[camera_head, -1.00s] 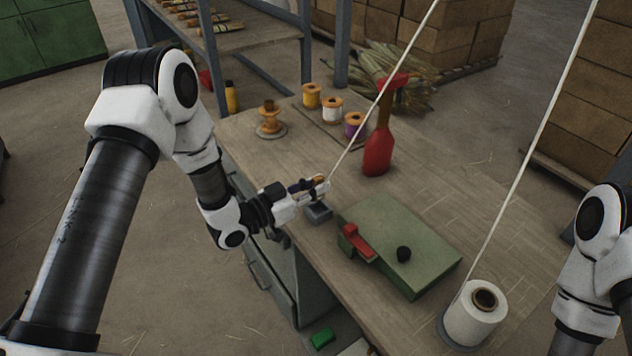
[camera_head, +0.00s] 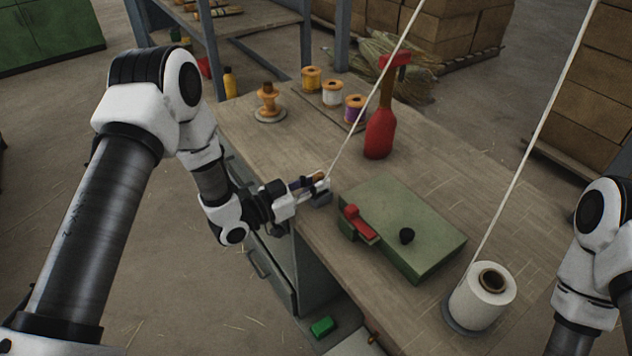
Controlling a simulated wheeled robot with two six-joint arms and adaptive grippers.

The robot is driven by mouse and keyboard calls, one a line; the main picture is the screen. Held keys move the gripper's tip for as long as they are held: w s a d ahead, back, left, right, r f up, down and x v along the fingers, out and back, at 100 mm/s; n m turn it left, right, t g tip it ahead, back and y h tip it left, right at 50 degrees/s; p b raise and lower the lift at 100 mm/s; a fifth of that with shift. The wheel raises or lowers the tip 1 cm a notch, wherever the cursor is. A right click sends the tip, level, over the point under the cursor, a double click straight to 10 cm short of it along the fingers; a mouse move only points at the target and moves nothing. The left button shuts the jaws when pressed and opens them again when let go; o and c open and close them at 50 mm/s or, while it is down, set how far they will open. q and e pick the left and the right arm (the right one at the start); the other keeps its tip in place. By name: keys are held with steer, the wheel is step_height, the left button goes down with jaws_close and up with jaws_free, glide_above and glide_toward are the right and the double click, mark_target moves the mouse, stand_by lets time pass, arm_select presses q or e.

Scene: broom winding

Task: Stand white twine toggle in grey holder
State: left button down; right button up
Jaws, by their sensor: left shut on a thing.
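My left gripper (camera_head: 322,184) reaches in from the left over the near edge of the bench. It is shut on the brown twine toggle (camera_head: 318,176), mostly hidden by the fingers. White twine (camera_head: 358,126) runs taut from it up out of the top of the picture. The grey holder (camera_head: 318,200) is a small block on the bench just below the fingers, partly covered by them. I cannot tell whether the toggle touches it. My right arm shows at the right edge, its gripper out of view.
A green box (camera_head: 420,232) with a red lever and black knob sits right of the holder. Several coloured spools (camera_head: 332,92) line the back left.

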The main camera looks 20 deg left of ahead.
arm_select(q)
steer(key=c, duration=1.1)
jaws_free()
steer(key=v, duration=1.1)
steer(key=s+d+f+n+g+y+p, duration=0.2)
steer(key=s+f+n+g+y, duration=0.35)
steer(key=f, duration=0.75)
steer(key=s+f+g+y, duration=0.1)
steer(key=s+f+g, duration=0.1)
steer(key=s, duration=0.5)
steer(key=s+a+f+n+g+y+p, duration=0.1)
steer(key=s+f+g+y, duration=0.1)
steer(key=s, duration=0.5)
steer(key=s+a+f+n+g+y, duration=0.1)
steer(key=s+f+g+y, duration=0.1)
steer(key=s, duration=0.4)
steer(key=shift+s+a+f+n+g+y+p, duration=0.1)
steer(key=shift+s+f+n+g+y+p, duration=0.15)
steer(key=shift+g, duration=0.45)
steer(key=shift+s+a+f+g+p, duration=0.15)
steer(key=shift+f+g, duration=0.15)
steer(key=shift+g, duration=0.35)
